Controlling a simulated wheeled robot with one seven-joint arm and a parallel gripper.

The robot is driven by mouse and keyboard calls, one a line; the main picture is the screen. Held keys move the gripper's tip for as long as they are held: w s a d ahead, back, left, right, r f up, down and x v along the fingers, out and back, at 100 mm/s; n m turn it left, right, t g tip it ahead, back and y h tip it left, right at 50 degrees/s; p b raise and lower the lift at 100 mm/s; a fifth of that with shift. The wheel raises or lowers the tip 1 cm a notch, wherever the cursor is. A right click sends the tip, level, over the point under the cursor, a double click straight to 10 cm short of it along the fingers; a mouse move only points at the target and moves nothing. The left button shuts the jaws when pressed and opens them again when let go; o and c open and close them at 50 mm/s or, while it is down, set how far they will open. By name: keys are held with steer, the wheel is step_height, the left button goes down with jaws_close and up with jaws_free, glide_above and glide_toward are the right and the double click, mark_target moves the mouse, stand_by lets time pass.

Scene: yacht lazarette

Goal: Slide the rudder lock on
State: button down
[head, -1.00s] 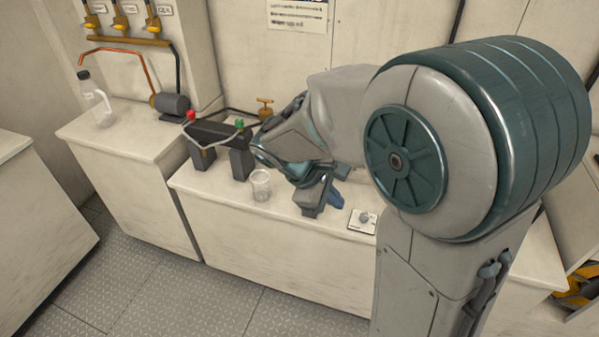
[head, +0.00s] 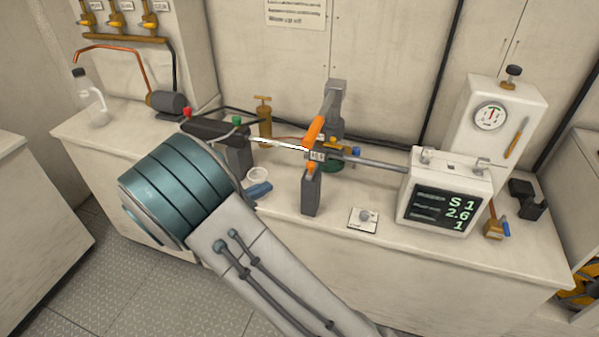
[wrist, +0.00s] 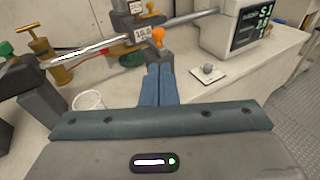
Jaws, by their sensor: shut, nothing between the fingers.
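I cannot tell for sure which part is the rudder lock. In the head view an orange lever (head: 315,130) stands by a labelled block (head: 317,156) on a horizontal rod (head: 375,163), above a grey post (head: 311,192). The wrist view shows a labelled block (wrist: 145,33) with an orange knob (wrist: 157,36) beside it. My gripper's blue fingers (wrist: 158,84) are shut and empty, in front of the post in the wrist view. In the head view my arm hides most of the gripper; only blue fingertips (head: 259,189) show by a clear cup (head: 257,175).
A grey box with a lit display (head: 447,208) stands at the rod's right end. A small panel with a knob (head: 364,218) lies on the bench. A battery-like dark block (head: 240,160) is at left, with a brass valve (head: 263,112) behind.

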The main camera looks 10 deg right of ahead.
mark_target(308, 166)
steer(key=shift+a+f, duration=0.1)
steer(key=shift+a, duration=0.1)
steer(key=shift+d, duration=0.1)
steer(key=p+x, duration=0.3)
steer(key=x, duration=1.1)
steer(key=shift+w, duration=0.1)
steer(key=w, duration=0.1)
steer(key=w+d+b, duration=0.1)
steer(key=w, duration=0.1)
steer(key=shift+d, duration=0.25)
steer(key=shift+r, duration=0.2)
steer(key=b+v, duration=0.1)
steer(key=v, duration=1.3)
steer(key=shift+f, duration=0.2)
